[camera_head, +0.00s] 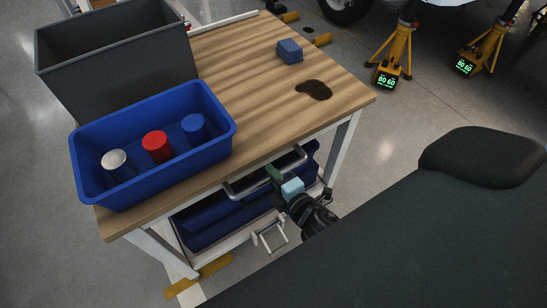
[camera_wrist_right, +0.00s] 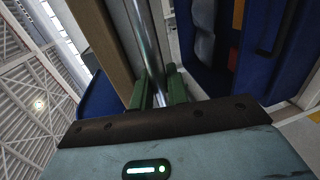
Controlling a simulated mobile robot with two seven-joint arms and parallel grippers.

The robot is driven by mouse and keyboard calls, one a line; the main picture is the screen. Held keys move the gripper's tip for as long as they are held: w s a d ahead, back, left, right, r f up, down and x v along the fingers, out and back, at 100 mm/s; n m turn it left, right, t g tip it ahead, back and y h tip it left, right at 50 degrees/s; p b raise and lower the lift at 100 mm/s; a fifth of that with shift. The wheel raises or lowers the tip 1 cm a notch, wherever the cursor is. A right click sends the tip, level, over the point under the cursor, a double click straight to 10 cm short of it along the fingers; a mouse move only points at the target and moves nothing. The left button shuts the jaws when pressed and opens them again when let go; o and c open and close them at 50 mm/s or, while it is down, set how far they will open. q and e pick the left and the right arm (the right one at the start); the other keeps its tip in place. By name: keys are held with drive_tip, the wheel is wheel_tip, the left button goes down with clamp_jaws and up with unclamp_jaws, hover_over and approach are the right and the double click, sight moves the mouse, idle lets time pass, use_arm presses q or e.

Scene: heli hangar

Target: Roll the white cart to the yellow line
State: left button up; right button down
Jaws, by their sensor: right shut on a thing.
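The white cart has a wooden top (camera_head: 235,70) and white legs, with a metal handle bar (camera_head: 245,187) along its near side. My right gripper (camera_head: 273,173) is shut on this bar; its green fingers close around the bar (camera_wrist_right: 148,45) in the wrist view. A yellow floor strip (camera_head: 205,274) lies by the cart's near lower leg, and another short yellow piece (camera_head: 322,40) shows beyond its far side. I cannot tell whether these belong to one line. My left gripper is not in view.
Blue bins fill the lower shelf. Yellow jack stands (camera_head: 394,55) and a wheel (camera_head: 343,8) stand beyond. Floor at left is clear.

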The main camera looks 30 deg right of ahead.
drive_tip(key=shift+f, duration=0.1)
drive_tip(key=c, duration=1.4)
unclamp_jaws()
drive_tip(key=v, duration=0.8)
